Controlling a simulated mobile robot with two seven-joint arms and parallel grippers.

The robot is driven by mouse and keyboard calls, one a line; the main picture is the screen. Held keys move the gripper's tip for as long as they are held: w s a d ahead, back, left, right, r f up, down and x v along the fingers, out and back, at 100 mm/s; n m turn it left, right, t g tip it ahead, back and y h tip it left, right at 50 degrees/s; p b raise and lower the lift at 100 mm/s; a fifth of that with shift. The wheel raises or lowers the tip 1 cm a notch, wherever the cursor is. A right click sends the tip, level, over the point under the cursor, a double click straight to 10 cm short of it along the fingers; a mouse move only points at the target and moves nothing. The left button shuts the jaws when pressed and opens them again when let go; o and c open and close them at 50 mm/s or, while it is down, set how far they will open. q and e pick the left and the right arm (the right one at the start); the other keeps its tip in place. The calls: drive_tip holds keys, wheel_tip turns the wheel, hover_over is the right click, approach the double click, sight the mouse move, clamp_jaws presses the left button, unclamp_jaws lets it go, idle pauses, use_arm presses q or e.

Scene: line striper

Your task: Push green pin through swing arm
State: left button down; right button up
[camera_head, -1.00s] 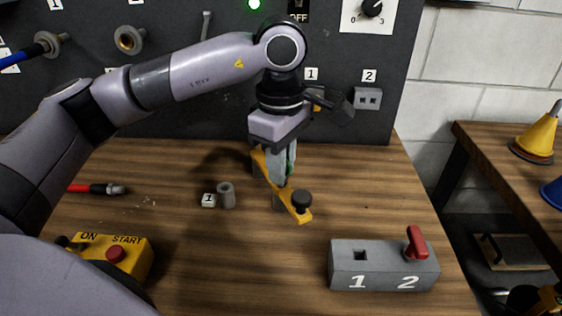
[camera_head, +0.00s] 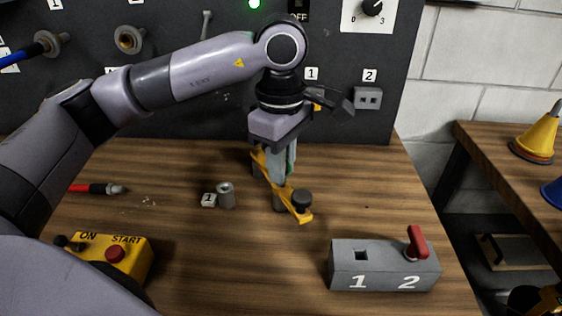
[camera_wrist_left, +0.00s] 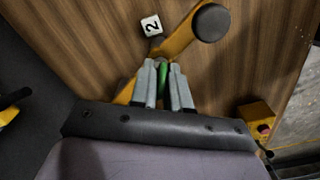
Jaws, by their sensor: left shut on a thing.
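The yellow swing arm (camera_head: 287,194) lies slantwise above the table on grey posts, with a black knob (camera_head: 301,199) at its near end. It also shows in the left wrist view (camera_wrist_left: 181,39), with the round black knob (camera_wrist_left: 211,22) at the top. My left gripper (camera_head: 283,172) points down at the swing arm's middle. The green pin (camera_wrist_left: 164,74) shows as a narrow strip between its fingers in the left wrist view. The gripper is shut on it. The pin's lower end is hidden, so I cannot tell how deep it sits.
A grey block (camera_head: 384,265) marked 1 and 2 with a red lever (camera_head: 417,243) stands at the front right. A small grey cylinder (camera_head: 226,195) stands left of the arm. A yellow ON/START box (camera_head: 112,256) is at the front left. A dark panel (camera_head: 190,95) rises behind.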

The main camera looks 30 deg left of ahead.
use_arm(q)
drive_tip(key=shift+f+b, duration=0.4)
drive_tip(key=shift+f, duration=0.1)
drive_tip(key=c, duration=0.7)
unclamp_jaws()
drive_tip(key=shift+r, duration=0.1)
drive_tip(key=shift+r, duration=0.15)
drive_tip(key=shift+r+p, duration=2.4)
drive_tip(key=shift+r, duration=1)
drive_tip(key=shift+f, duration=0.1)
